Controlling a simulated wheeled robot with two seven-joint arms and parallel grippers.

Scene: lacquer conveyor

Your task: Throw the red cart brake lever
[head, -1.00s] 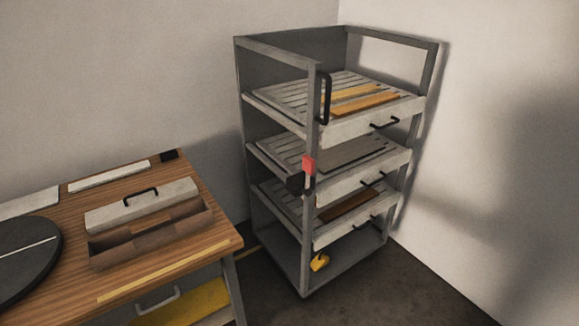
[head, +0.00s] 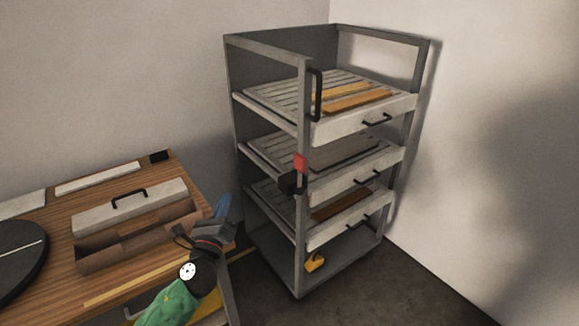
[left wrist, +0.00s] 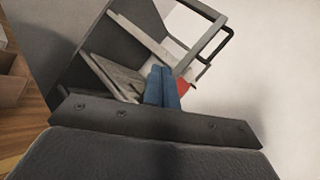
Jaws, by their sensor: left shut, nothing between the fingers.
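The red brake lever (head: 300,163) sits on the front left post of the grey cart (head: 303,110), above a black mount (head: 290,183). My left gripper (head: 223,205) has blue fingers, is shut and empty, and is in front of the table's right edge, left of and below the lever in the picture. In the left wrist view the blue fingers (left wrist: 162,87) are together, and the red lever (left wrist: 183,85) shows just beyond and right of their tips, partly hidden by them. I cannot tell the exact gap. My right gripper is in neither view.
The cart holds several slatted trays with black handles (head: 376,120) and wooden boards (head: 357,102). A yellow piece (head: 314,262) is low on the cart. The wooden table (head: 180,168) at left bears an open toolbox (head: 140,236) and a black disc (head: 15,255). Floor is clear in front of the cart.

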